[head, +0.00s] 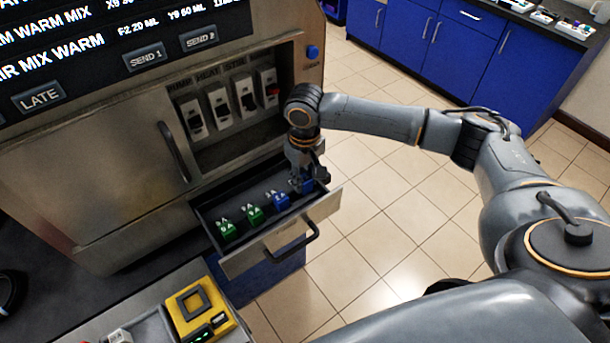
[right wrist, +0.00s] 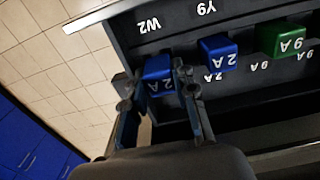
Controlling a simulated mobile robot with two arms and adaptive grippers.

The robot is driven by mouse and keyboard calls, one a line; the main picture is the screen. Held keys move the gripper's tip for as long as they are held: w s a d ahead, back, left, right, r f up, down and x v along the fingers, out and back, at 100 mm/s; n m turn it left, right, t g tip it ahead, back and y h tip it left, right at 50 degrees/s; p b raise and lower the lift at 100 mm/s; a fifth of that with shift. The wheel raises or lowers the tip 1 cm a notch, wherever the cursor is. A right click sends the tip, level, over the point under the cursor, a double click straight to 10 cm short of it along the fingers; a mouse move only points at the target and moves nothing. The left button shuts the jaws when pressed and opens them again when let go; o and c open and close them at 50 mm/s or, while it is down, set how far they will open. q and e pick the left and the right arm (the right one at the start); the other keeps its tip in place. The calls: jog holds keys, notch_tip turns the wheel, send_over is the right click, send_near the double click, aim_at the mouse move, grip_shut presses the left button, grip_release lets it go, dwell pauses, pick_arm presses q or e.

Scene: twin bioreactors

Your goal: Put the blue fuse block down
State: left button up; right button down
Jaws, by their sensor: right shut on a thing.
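My right gripper (head: 309,178) is at the right end of the open drawer (head: 265,262), pointing down. It is shut on a blue fuse block (head: 308,187), mostly hidden by the fingers in the head view. In the right wrist view this block (right wrist: 158,67), marked 2 A, sits between the two fingers, in line with the other blocks. I cannot tell whether it touches the drawer floor. A second blue block (head: 281,201) stands beside it in the drawer, also marked 2 A in the right wrist view (right wrist: 217,52). My left gripper is not in view.
Two green blocks (head: 254,214) stand further left in the drawer. Above it is a recess with several switches (head: 220,103), one with a red part. A yellow device (head: 199,309) sits on the counter at lower left. Open tiled floor (head: 400,225) lies right of the drawer.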

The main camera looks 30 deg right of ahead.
aim_at(305, 179)
jog(key=shift+f, duration=0.35)
jog(key=c, duration=1.1)
grip_release()
jog(key=shift+o, duration=0.2)
jog(key=shift+r, duration=0.55)
notch_tip(305, 179, up, 12)
jog(key=b, duration=0.3)
